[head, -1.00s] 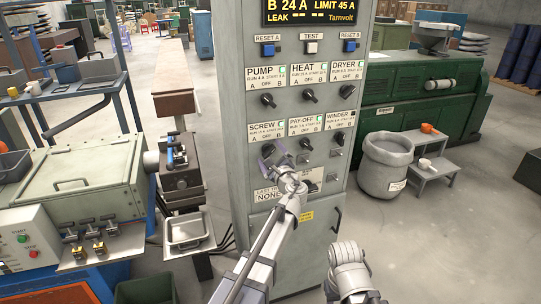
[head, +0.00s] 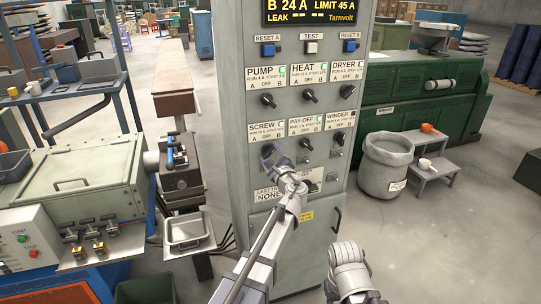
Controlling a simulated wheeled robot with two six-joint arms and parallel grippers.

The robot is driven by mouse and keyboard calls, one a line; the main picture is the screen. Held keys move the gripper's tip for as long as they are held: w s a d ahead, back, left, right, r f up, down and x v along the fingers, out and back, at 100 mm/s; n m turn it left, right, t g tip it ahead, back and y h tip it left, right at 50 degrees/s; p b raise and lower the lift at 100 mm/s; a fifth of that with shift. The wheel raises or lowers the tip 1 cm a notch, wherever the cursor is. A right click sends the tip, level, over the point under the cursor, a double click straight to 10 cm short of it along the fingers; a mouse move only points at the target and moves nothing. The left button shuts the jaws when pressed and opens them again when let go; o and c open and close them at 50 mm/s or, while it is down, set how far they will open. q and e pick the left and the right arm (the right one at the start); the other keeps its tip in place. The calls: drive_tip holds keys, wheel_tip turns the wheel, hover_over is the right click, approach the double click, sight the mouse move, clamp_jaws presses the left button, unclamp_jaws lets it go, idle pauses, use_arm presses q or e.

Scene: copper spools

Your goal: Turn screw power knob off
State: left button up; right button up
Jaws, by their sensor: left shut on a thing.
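The grey control cabinet (head: 236,150) stands in the middle of the head view. Its SCREW label (head: 267,131), marked A, OFF and B, is at the left of the lower knob row. My left gripper (head: 271,154) is just below this label, with its purple fingers shut on the screw knob. The fingers hide most of the knob, so I cannot tell which mark it points to. My right gripper is not in view; only part of my right arm shows at the bottom.
The pay-off knob (head: 306,143) and winder knob (head: 338,138) are close to the right of my left gripper. The pump knob (head: 268,99) is above it. A metal tray (head: 187,231) and grey sack (head: 387,165) stand to either side.

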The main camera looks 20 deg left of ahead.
use_arm(q)
drive_tip(key=n, duration=0.4)
drive_tip(key=shift+n, duration=2.4)
drive_tip(key=o, duration=1.4)
drive_tip(key=shift+v, duration=3.9)
